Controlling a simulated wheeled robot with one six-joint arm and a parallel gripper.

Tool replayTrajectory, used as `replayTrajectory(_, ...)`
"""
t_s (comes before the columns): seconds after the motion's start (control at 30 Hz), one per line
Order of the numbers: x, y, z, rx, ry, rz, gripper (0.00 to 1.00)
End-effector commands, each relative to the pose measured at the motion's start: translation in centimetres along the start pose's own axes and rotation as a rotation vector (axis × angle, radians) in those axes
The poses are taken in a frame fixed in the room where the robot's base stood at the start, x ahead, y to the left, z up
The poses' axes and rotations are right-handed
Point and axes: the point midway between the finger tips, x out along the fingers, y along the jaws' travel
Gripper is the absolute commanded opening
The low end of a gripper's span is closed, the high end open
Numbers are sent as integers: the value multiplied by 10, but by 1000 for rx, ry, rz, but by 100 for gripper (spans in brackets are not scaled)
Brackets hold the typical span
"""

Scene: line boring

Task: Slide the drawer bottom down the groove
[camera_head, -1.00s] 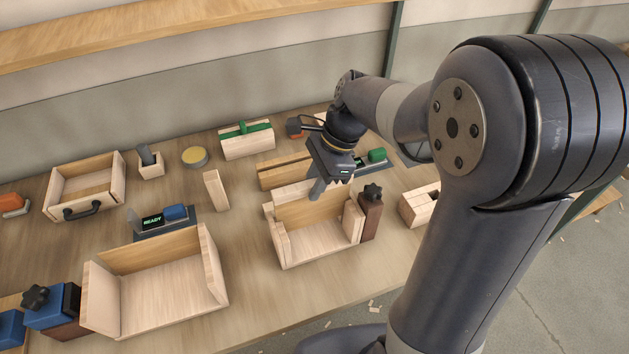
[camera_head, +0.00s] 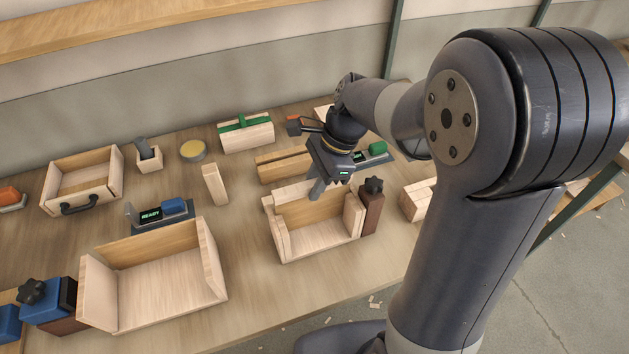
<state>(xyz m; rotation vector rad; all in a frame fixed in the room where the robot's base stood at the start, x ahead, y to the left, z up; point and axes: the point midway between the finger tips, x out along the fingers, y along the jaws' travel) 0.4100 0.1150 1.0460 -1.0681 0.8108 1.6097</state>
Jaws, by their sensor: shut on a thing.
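A pale wooden drawer box (camera_head: 322,243) stands at the front middle of the bench, its side walls upright. A tan panel, which looks like the drawer bottom (camera_head: 305,209), stands upright between these sides at the back. My gripper (camera_head: 316,190) points down at this panel's top edge and is shut on it. The fingertips are small here, and the grooves and the panel's lower edge are too small to make out. A paler board edge (camera_head: 290,190) shows just behind the panel.
A dark clamp block with a black knob (camera_head: 373,186) stands against the box's right side. A larger open box (camera_head: 160,290) is at front left, beside a blue clamp (camera_head: 50,300). A finished drawer (camera_head: 85,180), a small upright block (camera_head: 215,184) and tan boards (camera_head: 283,166) stand farther back.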

Motion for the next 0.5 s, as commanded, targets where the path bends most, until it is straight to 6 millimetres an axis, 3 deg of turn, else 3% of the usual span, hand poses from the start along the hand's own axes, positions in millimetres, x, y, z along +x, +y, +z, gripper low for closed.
replayTrajectory(0.5,13,0,-5,0,0,0,0)
